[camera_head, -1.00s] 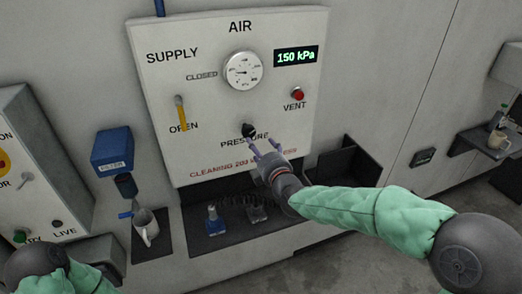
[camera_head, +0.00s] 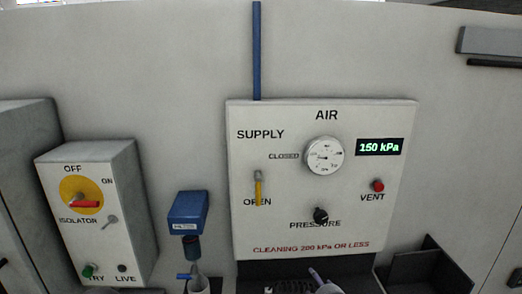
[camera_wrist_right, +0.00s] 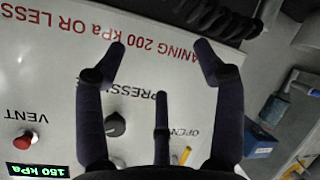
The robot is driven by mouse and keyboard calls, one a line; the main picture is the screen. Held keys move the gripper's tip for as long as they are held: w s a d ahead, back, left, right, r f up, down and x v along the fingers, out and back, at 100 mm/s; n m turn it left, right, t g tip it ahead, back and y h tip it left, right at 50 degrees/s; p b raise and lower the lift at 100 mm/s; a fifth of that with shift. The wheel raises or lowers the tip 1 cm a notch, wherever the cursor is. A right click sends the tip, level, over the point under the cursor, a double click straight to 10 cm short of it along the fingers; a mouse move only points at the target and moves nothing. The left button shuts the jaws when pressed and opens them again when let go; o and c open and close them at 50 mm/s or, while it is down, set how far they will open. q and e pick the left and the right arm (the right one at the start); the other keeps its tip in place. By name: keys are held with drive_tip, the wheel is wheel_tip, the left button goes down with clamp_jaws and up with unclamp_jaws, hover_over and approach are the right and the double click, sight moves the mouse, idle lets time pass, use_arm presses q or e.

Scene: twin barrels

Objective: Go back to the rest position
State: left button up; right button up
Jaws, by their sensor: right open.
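The white air panel (camera_head: 290,225) hangs on the wall, with its black pressure knob (camera_head: 321,216) low in the middle. The display (camera_head: 379,147) reads 150 kPa. The yellow supply lever (camera_head: 258,188) points down at OPEN. My right gripper shows at the bottom edge of the head view (camera_head: 318,279), mostly cut off. In the right wrist view its fingers (camera_wrist_right: 163,75) are spread and empty in front of the panel. The pressure knob (camera_wrist_right: 115,125) shows between the fingers, apart from them. My left gripper is out of view.
A grey isolator box (camera_head: 100,215) stands at the left. A dark tray (camera_head: 440,270) sticks out at the lower right. A dark wall bar (camera_head: 490,45) is at the upper right.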

drive_tip(key=s+a+f+m+g, duration=0.1)
drive_tip(key=s+f+m+g, duration=0.1)
drive_tip(key=s+f, duration=0.35)
drive_tip(key=s+a+f+m+g+y+b, duration=0.1)
drive_tip(key=s+a+f+m+g, duration=0.1)
drive_tip(key=f, duration=0.7)
drive_tip(key=s+a+f+m+g, duration=0.1)
drive_tip(key=s+f+m+g, duration=0.2)
drive_tip(key=f, duration=0.5)
drive_tip(key=s+a+f+m+g, duration=0.2)
drive_tip(key=s+f, duration=0.4)
drive_tip(key=s, duration=0.3)
drive_tip(key=s+a+f+m+g+y, duration=0.1)
drive_tip(key=s+a+f+m+g, duration=0.1)
drive_tip(key=s+f, duration=0.5)
drive_tip(key=s+m+g+b, duration=0.1)
drive_tip(key=s+m, duration=0.1)
drive_tip(key=s, duration=0.1)
drive_tip(key=shift+a+m, duration=0.25)
drive_tip(key=shift+m, duration=0.15)
